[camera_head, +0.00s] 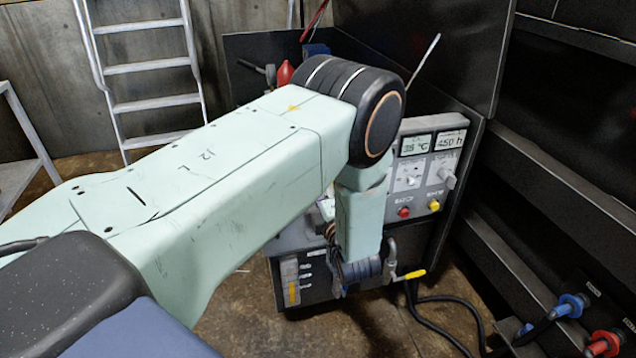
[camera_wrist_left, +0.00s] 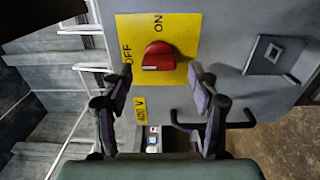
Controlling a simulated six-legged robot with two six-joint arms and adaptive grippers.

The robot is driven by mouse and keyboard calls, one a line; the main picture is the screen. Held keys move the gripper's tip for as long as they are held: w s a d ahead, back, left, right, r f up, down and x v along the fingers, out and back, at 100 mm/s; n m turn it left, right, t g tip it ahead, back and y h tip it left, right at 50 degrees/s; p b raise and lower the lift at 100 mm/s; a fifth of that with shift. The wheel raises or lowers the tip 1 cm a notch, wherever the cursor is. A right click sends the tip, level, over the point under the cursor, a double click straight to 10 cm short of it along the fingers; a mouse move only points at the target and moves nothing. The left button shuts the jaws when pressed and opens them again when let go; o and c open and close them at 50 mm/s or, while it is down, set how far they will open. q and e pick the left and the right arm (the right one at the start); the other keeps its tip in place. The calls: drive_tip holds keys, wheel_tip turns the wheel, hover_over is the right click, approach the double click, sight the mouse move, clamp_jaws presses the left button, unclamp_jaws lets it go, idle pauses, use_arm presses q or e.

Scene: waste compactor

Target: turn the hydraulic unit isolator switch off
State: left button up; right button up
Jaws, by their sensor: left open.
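The isolator switch is a red rotary knob (camera_wrist_left: 158,56) on a yellow plate (camera_wrist_left: 185,28) in the left wrist view. ON is printed above the knob and OFF to its left. A small pale mark shows at the knob's lower left; I cannot tell for sure which position it is in. My left gripper (camera_wrist_left: 160,76) is open and empty, one finger on each side of the knob, apart from it in the picture. In the head view my left arm hides the gripper and the switch. My right gripper is in neither view.
A control panel (camera_head: 425,165) with displays and buttons stands beyond my arm. A yellow-handled valve (camera_head: 410,275) juts out low, with black hoses near it. The wrist view shows a square bracket (camera_wrist_left: 272,55) right of the plate and a dark handle bar (camera_wrist_left: 240,122) below. A ladder (camera_head: 150,68) stands at the back left.

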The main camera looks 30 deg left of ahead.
use_arm(q)
drive_tip(key=shift+v, duration=2.8)
drive_tip(key=shift+r, duration=0.1)
drive_tip(key=s+d+f+m+g+h, duration=0.2)
drive_tip(key=s+f+m+h, duration=0.2)
drive_tip(key=f+m, duration=0.4)
drive_tip(key=s+d+f+m+g+h, duration=0.15)
drive_tip(key=s+f+m+h, duration=0.35)
drive_tip(key=m, duration=0.5)
drive_tip(key=s+d+f+m+g+h, duration=0.2)
drive_tip(key=s+m+g, duration=0.2)
drive_tip(key=s, duration=0.9)
drive_tip(key=s+d+f+m+g+h, duration=0.2)
drive_tip(key=s+m+g, duration=0.2)
drive_tip(key=s, duration=0.9)
drive_tip(key=shift+d+f+m+h, duration=0.3)
drive_tip(key=shift+f+m+h, duration=0.1)
drive_tip(key=shift+m, duration=0.4)
